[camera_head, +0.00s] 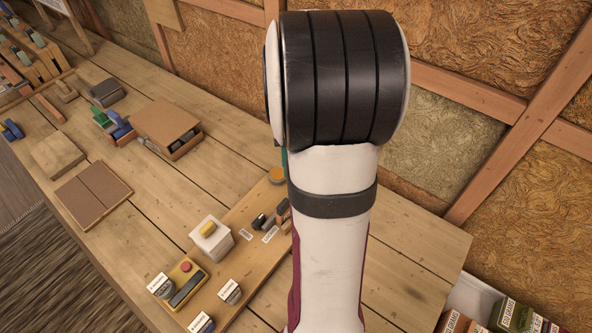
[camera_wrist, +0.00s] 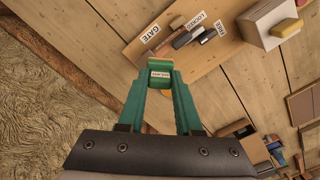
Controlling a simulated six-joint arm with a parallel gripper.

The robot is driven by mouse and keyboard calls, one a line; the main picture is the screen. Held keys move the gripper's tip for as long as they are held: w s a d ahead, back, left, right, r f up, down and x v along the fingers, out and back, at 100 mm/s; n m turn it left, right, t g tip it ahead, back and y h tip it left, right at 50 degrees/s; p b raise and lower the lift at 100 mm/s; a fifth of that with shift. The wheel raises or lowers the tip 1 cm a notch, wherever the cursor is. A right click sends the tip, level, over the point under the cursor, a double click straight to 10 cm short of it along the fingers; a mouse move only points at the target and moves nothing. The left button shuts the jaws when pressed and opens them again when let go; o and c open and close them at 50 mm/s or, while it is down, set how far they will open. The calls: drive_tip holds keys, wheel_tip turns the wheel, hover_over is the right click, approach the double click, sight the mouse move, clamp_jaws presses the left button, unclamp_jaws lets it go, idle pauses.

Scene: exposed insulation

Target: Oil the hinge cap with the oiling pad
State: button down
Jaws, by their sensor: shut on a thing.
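My gripper (camera_wrist: 160,84) is shut on a small green block with a white label (camera_wrist: 160,74), probably the oiling pad; the label is too small to read. The block sits between the teal fingertips, with a paler green end pointing away from me. It appears over the wooden board (camera_wrist: 133,50), close to the "GATE" label. Small dark, grey and brown pieces (camera_wrist: 186,37) lie on the board by the "LOCKED" and "FREE" labels. I cannot tell which part is the hinge cap. In the head view my arm hides the gripper and the held block almost wholly.
A white block with a yellow piece on top (camera_head: 210,240) stands on the board. A yellow box with a red button (camera_head: 183,284) and several labelled tins are in front. A brown box (camera_head: 168,125) and brown panels lie left. The insulated wall (camera_head: 490,120) rises behind.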

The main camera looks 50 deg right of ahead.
drive_tip(key=shift+r, duration=1.05)
drive_tip(key=w+a+r+n, duration=0.3)
drive_tip(key=a, duration=0.5)
drive_tip(key=w+a+r+n, duration=0.3)
drive_tip(key=w+a, duration=0.1)
drive_tip(key=a, duration=0.5)
drive_tip(key=w+a+r+n, duration=0.3)
drive_tip(key=w+a, duration=0.1)
drive_tip(key=a, duration=0.5)
drive_tip(key=shift+w, duration=0.25)
drive_tip(key=shift+r, duration=0.1)
